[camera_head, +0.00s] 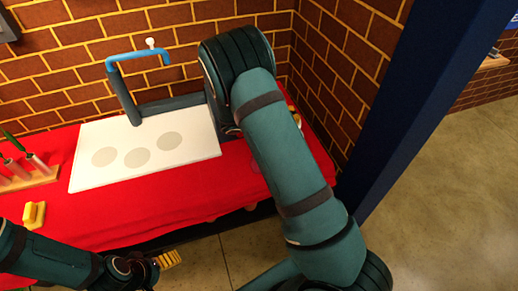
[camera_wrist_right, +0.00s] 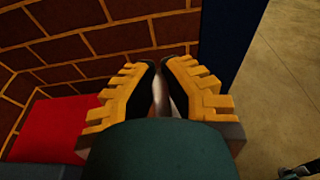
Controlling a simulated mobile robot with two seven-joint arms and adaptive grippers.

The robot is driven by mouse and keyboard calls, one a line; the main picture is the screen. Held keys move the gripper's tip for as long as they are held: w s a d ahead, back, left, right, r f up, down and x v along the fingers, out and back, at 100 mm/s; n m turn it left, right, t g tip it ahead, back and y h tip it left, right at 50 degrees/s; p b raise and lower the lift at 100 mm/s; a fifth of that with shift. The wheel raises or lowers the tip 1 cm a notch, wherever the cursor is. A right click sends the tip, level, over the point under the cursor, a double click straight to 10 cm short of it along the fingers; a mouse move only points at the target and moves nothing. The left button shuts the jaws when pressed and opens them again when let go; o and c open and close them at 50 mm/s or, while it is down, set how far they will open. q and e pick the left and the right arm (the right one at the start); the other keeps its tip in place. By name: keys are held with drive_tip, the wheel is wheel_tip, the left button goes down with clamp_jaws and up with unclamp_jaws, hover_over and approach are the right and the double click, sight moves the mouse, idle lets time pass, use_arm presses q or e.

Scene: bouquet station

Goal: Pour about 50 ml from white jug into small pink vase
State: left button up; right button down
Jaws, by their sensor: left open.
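I see no white jug in either view, and no vase that I can make out clearly. My left gripper (camera_head: 170,259) is low in the head view, in front of the table's front edge, open with nothing visible in it. My right arm reaches across the right end of the table in the head view and hides most of its own gripper. In the right wrist view, the yellow fingers of my right gripper (camera_wrist_right: 163,72) lean close together at the tips. A narrow greyish strip shows between them, and I cannot tell what it is.
A white board (camera_head: 190,152) with three grey discs lies on the red-covered table (camera_head: 150,212). A blue bent pipe (camera_head: 140,57) stands behind it. A wooden rack with tubes (camera_head: 38,176) and a yellow block (camera_head: 34,214) are left. A brick wall and dark blue post border the right.

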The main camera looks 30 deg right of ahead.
drive_tip(key=shift+w+a+r+h+b, duration=0.15)
drive_tip(key=shift+a+r+h+b, duration=0.3)
drive_tip(key=shift+h, duration=0.05)
idle(0.4)
drive_tip(key=shift+w+a+r+g+h+b, duration=0.15)
drive_tip(key=shift+a+r+g+h+b, duration=0.15)
drive_tip(key=shift+a+r+h+b, duration=0.5)
idle(2.4)
drive_tip(key=shift+d+f, duration=0.15)
drive_tip(key=shift+f, duration=0.1)
drive_tip(key=d+y+p, duration=0.1)
drive_tip(key=y+p, duration=0.1)
drive_tip(key=d+f+y+p, duration=0.1)
drive_tip(key=p, duration=0.1)
drive_tip(key=shift+s+d, duration=0.3)
drive_tip(key=shift+s, duration=0.05)
drive_tip(key=f+y, duration=0.1)
drive_tip(key=d+f+t+y, duration=0.1)
drive_tip(key=d+f, duration=0.1)
drive_tip(key=shift+s+f+y+p, duration=0.1)
drive_tip(key=shift+s+y+p, duration=0.2)
drive_tip(key=shift+y+p, duration=0.1)
drive_tip(key=shift+w+f+t, duration=0.15)
drive_tip(key=shift+f+t, duration=0.15)
drive_tip(key=shift+f+y, duration=0.15)
drive_tip(key=shift+y, duration=0.15)
drive_tip(key=shift+d+f, duration=0.15)
drive_tip(key=shift+d, duration=0.05)
